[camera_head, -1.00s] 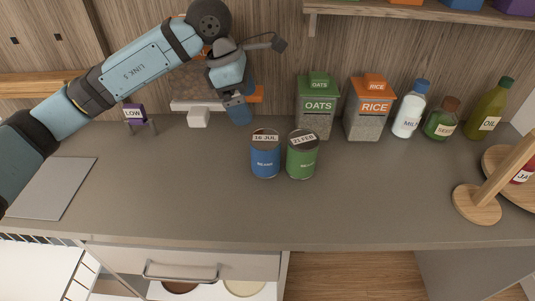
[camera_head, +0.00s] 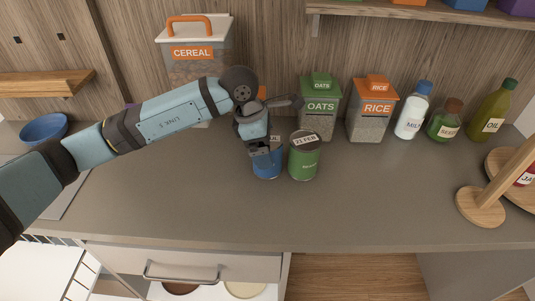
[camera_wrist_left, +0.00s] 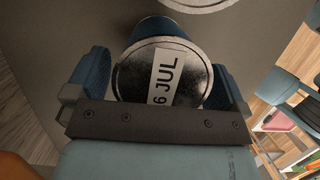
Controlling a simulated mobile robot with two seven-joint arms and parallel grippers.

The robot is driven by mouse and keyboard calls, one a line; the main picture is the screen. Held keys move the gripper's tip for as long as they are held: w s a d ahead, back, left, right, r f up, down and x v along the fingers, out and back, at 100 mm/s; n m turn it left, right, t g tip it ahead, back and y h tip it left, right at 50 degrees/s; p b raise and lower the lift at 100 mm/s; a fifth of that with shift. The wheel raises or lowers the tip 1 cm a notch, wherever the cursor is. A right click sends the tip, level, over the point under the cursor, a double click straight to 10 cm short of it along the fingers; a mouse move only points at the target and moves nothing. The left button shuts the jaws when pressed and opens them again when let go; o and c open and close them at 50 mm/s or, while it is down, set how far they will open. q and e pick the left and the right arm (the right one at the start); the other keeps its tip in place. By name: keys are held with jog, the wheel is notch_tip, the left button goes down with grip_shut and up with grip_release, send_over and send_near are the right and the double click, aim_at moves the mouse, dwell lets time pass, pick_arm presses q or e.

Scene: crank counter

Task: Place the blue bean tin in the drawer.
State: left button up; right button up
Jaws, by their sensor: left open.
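The blue bean tin (camera_head: 267,173) stands upright on the counter, its top mostly hidden by my left gripper (camera_head: 265,156) in the head view. In the left wrist view, its grey lid (camera_wrist_left: 133,72) with a "JUL" label lies between the two blue fingers of my left gripper (camera_wrist_left: 158,70). The fingers are open, one on each side of the tin; I cannot tell whether they touch it. The drawer front (camera_head: 240,264) with its metal handle (camera_head: 182,279) is below the counter's front edge at lower left. My right gripper is not in view.
A green tin (camera_head: 304,160) stands close right of the blue tin. Oats (camera_head: 320,110) and rice (camera_head: 372,112) boxes, bottles and a wooden stand (camera_head: 480,205) are further right. A cereal container (camera_head: 193,65) stands behind my arm. The counter front (camera_head: 200,215) is clear.

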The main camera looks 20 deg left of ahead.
pick_arm(q)
jog(key=shift+d+f, duration=0.1)
jog(key=shift+f, duration=0.15)
jog(key=c, duration=1.1)
jog(key=shift+w, duration=0.1)
jog(key=shift+c, duration=0.4)
jog(key=shift+r, duration=0.15)
